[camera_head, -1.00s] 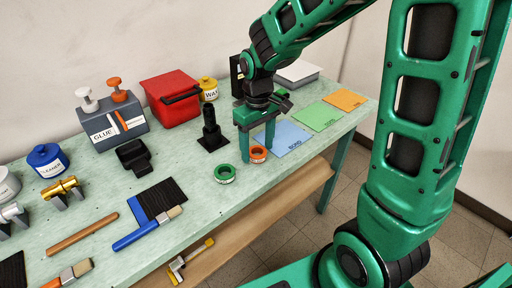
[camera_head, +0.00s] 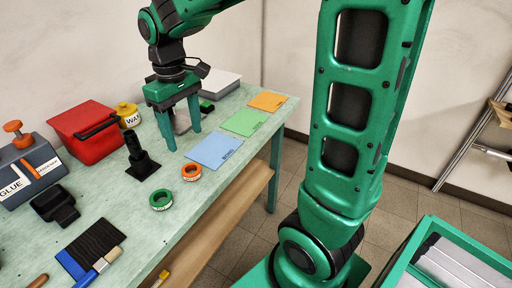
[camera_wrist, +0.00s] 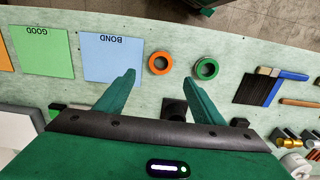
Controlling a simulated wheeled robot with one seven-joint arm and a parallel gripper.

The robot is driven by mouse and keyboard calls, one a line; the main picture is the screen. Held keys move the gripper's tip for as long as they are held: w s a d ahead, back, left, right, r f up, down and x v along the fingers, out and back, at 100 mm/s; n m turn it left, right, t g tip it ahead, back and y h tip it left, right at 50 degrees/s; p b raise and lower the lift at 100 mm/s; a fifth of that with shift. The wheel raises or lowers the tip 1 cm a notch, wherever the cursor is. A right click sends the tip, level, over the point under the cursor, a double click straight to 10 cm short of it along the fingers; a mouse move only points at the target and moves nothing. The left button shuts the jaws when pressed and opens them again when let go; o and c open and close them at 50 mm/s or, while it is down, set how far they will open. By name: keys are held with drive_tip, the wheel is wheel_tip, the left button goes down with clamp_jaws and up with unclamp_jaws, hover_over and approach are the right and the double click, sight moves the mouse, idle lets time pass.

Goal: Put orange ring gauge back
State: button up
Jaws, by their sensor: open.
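The orange ring gauge (camera_head: 191,172) lies flat on the pale green bench near its front edge, beside the green ring gauge (camera_head: 161,199). In the wrist view the orange ring (camera_wrist: 159,63) lies beyond my fingertips, between the blue BOND card and the green ring (camera_wrist: 206,69). My gripper (camera_head: 184,137) is open and empty, pointing down above the bench behind the orange ring; its fingers also show in the wrist view (camera_wrist: 160,82). A black post on a square base (camera_head: 140,163) stands to the left of the orange ring, with nothing on it.
Blue (camera_head: 214,151), green (camera_head: 245,122) and orange (camera_head: 268,101) cards lie along the bench to the right. A red box (camera_head: 88,130), a yellow WAX pot (camera_head: 128,113) and a glue caddy (camera_head: 27,168) stand at the back. A brush (camera_head: 99,270) lies front left.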

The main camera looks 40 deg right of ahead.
drive_tip(key=s+d+f+m, duration=0.2)
drive_tip(key=s+d+m, duration=0.3)
drive_tip(key=s+d, duration=0.3)
drive_tip(key=s+d+f+m, duration=0.1)
drive_tip(key=s+d+m, duration=0.3)
drive_tip(key=s+d, duration=0.5)
drive_tip(key=s, duration=0.6)
drive_tip(key=shift+s+f+m, duration=0.15)
drive_tip(key=shift+f+m, duration=0.25)
